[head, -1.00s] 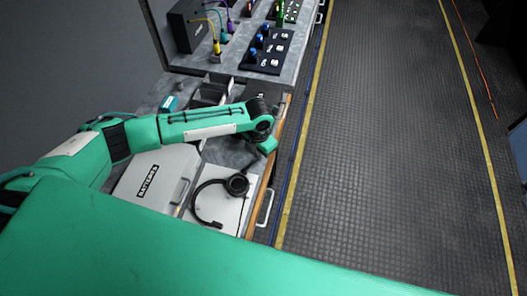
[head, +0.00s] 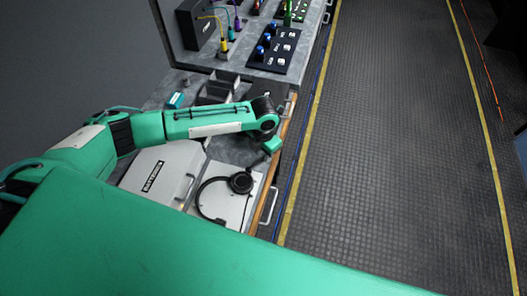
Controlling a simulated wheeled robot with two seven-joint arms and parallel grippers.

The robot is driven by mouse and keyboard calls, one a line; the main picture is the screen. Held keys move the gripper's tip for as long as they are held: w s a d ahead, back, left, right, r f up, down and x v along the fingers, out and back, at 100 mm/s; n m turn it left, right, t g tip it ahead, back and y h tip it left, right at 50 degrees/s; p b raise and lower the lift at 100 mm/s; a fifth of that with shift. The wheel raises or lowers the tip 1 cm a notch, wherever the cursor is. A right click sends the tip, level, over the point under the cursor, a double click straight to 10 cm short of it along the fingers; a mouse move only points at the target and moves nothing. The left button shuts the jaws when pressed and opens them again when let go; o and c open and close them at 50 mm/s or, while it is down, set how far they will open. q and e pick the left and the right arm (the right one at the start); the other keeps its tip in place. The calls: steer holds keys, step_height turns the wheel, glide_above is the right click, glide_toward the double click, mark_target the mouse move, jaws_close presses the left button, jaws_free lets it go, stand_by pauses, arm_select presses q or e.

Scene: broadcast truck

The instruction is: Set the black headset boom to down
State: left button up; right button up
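The black headset (head: 241,183) lies on a white panel (head: 238,208) on the counter. Its round ear cup is at the upper right, and a thin black arc curves left and down from it. I cannot clearly tell the boom from the headband at this size. My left arm reaches in from the left above the counter. My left gripper (head: 271,146) hangs just beyond the ear cup, apart from the headset. Its fingers are too small and turned away to show whether they are open. My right gripper is not in view.
A grey case labelled BATTERIES (head: 158,172) stands left of the headset. Behind my arm are dark bins (head: 217,90) and a black panel with blue knobs (head: 275,50). A wooden counter edge and a metal handle (head: 268,206) lie to the right, beside open floor.

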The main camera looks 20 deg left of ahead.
arm_select(q)
steer(key=shift+w+d+r, duration=0.1)
steer(key=shift+r, duration=0.1)
step_height(320, 180, up, 13)
steer(key=b, duration=0.3)
steer(key=shift+r+b, duration=0.2)
steer(key=shift+b, duration=0.2)
steer(key=shift+c, duration=0.2)
